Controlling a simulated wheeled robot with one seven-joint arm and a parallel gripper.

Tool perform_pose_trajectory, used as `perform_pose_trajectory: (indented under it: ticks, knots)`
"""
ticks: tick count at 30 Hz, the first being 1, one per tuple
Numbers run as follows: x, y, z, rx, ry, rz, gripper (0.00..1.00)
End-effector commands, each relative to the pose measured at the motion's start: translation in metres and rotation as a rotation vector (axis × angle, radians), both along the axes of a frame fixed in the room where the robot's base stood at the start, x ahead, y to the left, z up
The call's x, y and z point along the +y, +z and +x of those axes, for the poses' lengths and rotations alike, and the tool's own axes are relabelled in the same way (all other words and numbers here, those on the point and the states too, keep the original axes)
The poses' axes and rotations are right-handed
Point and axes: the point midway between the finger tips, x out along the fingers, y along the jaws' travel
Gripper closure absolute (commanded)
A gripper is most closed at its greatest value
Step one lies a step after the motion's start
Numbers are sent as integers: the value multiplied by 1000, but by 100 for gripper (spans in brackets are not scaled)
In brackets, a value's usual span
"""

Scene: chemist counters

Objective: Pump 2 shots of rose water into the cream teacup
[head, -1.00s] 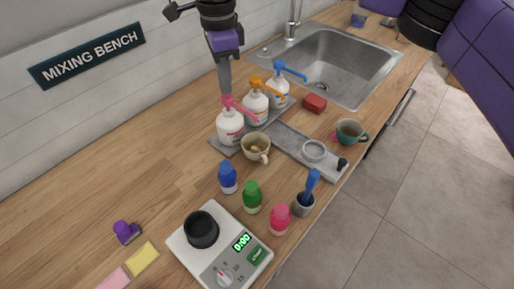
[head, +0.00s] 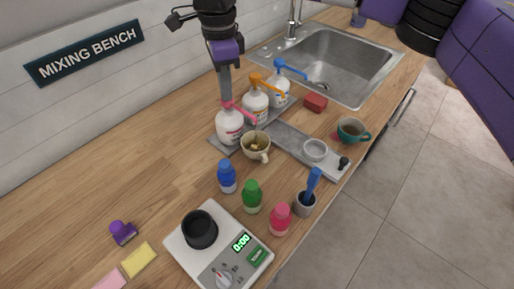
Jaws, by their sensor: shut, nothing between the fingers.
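The white bottle with a pink pump (head: 230,127) stands at the left end of the row of pump bottles. Its label is too small to read. My gripper (head: 226,102) is shut and empty, pointing down, with its tips on the pink pump head, which sits low on the bottle neck. The pink spout points right, toward the cream teacup (head: 256,147). The cup stands upright just in front of the bottle, with small pale bits and some brownish content showing inside.
An orange-pump bottle (head: 255,104) and a blue-pump bottle (head: 279,91) stand close behind. A teal cup (head: 351,130), a red block (head: 315,102) and blue (head: 227,177), green and pink small bottles stand around.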

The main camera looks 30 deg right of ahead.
Motion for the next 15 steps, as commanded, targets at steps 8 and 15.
perform_pose_trajectory:
  ticks: [8,15]
  knots:
    - [0,-1,-1,3,0,0,100]
    - [0,10,-1,3,0,-1,100]
